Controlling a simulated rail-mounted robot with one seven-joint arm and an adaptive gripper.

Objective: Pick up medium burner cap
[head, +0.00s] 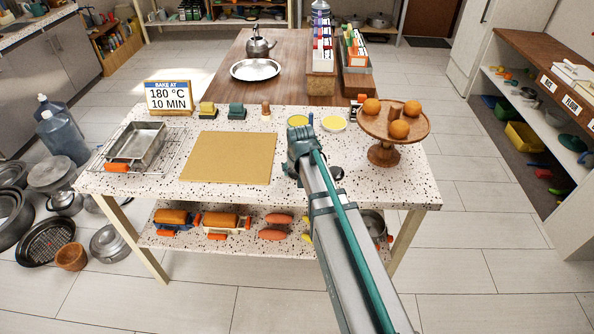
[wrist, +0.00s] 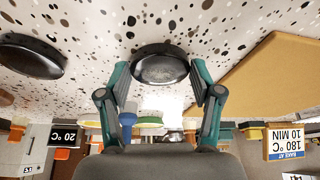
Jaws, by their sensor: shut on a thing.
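The tan board (head: 228,157) lies left of my gripper. A wooden stand (head: 384,153) with oranges is to the right. Yellow-topped round dishes (head: 334,123), small blocks (head: 236,111) and a "BAKE AT" sign (head: 169,96) line the back edge. A metal pan (head: 137,143) sits on a rack at left.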

